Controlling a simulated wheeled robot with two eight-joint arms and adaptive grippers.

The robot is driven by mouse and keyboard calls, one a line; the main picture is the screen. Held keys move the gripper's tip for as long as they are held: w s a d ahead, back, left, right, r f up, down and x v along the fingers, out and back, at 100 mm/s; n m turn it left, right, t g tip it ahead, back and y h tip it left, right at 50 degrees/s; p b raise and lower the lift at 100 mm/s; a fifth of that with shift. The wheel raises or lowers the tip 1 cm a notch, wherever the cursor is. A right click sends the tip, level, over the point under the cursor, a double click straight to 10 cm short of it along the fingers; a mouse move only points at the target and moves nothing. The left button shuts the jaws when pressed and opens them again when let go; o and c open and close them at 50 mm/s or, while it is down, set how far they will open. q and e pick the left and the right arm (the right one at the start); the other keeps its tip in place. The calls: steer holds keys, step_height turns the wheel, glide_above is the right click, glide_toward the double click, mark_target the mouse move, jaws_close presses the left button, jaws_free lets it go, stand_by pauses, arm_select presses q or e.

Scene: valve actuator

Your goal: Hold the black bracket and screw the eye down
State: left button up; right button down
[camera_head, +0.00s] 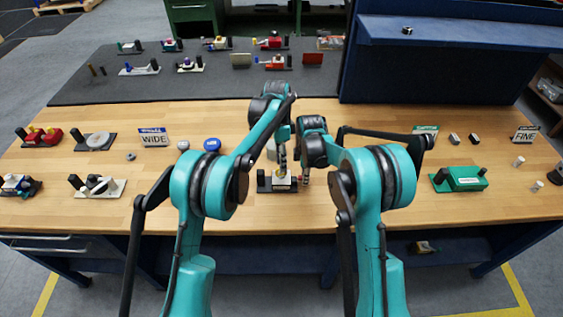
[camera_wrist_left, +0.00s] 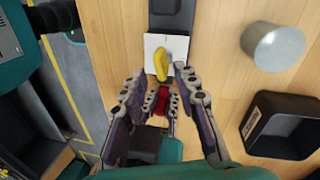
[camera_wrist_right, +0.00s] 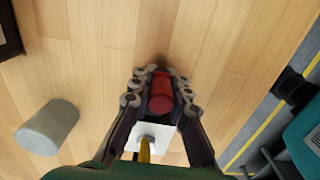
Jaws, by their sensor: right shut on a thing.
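The black bracket (camera_head: 264,183) lies on the bench in front of me. Its black part (camera_wrist_left: 166,12) shows at the top of the left wrist view, beside a white block (camera_wrist_left: 151,45). The yellow eye (camera_wrist_left: 162,66) stands on the white block. My left gripper (camera_wrist_left: 162,80) is open, its fingers spread on the near side of the eye, apart from it. My right gripper (camera_wrist_right: 160,82) is shut on a red cylinder (camera_wrist_right: 161,96) beside the white block. Whether the cylinder is joined to the bracket is hidden. In the head view the left gripper (camera_head: 283,163) is above the block.
A grey cylinder (camera_wrist_left: 274,48) and a black tray (camera_wrist_left: 252,142) stand close behind the bracket. A green box (camera_head: 466,178) is at right; blue-topped parts (camera_head: 211,144) are at left. The bench front is mostly clear.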

arm_select(q)
steer(key=shift+s+f, duration=0.1)
steer(key=shift+f, duration=0.2)
jaws_close()
steer(key=m, duration=0.2)
steer(key=shift+d+m, duration=0.1)
steer(key=shift+m, duration=0.3)
jaws_free()
